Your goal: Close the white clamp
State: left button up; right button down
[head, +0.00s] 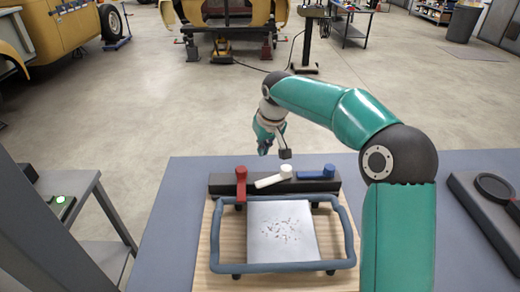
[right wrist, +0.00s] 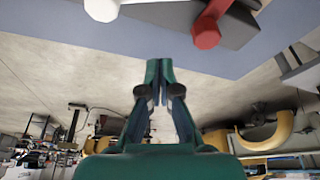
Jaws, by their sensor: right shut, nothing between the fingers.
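The white clamp (head: 273,180) is a lever on the dark bar at the back of the fixture. Its round pivot is at its right end, and its handle slants left and slightly toward me. It sits between a red lever (head: 241,185) and a blue lever (head: 315,174). My right gripper (head: 263,152) is shut and empty, pointing down just behind the bar, apart from the levers. In the right wrist view, the shut fingertips (right wrist: 158,66) show below the white clamp's round end (right wrist: 101,9) and the red lever (right wrist: 206,33). My left gripper is not in view.
The dark bar (head: 220,184) stands behind a blue-grey tubular frame (head: 283,267) around a metal plate (head: 283,222), on a wooden board. A dark tray (head: 482,215) with a round tool lies at the right. The table's left part is clear.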

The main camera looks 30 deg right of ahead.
aim_at(261, 177)
jog(key=x, duration=0.4)
jog(key=p+x, duration=0.1)
jog(key=x, duration=0.3)
jog(key=shift+a+f, duration=0.15)
jog(key=s, duration=0.3)
jog(key=shift+a, duration=0.25)
jog(key=shift+s+a, duration=0.1)
jog(key=shift+s, duration=0.3)
jog(key=shift+a, duration=0.1)
